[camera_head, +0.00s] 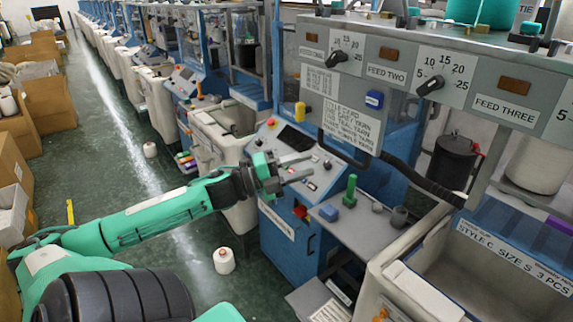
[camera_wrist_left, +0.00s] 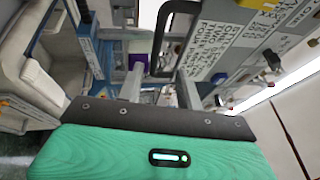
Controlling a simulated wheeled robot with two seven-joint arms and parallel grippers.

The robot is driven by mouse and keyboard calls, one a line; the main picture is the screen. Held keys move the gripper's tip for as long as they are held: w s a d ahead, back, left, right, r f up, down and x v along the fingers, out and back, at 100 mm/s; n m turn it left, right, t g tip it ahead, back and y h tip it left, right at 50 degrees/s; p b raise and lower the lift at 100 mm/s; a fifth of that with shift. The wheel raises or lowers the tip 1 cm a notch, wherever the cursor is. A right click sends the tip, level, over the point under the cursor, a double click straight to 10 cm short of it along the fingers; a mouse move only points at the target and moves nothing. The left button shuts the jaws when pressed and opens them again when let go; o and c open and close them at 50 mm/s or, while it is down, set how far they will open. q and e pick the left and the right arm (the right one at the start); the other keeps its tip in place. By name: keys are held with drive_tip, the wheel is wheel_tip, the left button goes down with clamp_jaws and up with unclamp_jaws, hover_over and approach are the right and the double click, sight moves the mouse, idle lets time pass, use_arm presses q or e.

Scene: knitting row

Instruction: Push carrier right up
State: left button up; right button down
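My left gripper (camera_head: 298,168) is in front of the blue knitting machine (camera_head: 288,238), above its sloped control panel (camera_head: 296,143). Its two fingers are apart with nothing held; the gap also shows in the left wrist view (camera_wrist_left: 158,88). No part is clearly marked as the carrier. A black bent handle (camera_head: 347,156) hangs below the grey feed panel, right of my fingertips and apart from them in the head view. In the left wrist view a black loop handle (camera_wrist_left: 157,42) stands beyond the fingers. My right gripper is not in view.
A grey shelf (camera_head: 368,228) holds a green peg (camera_head: 350,189) and a blue block (camera_head: 329,212). A beige bin (camera_head: 445,262) stands at the right. A white yarn cone (camera_head: 224,261) stands on the floor. Cardboard boxes line the left; the aisle between is mostly clear.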

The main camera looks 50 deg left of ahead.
use_arm(q)
drive_tip(key=shift+v, duration=1.75)
drive_tip(key=shift+r, duration=0.1)
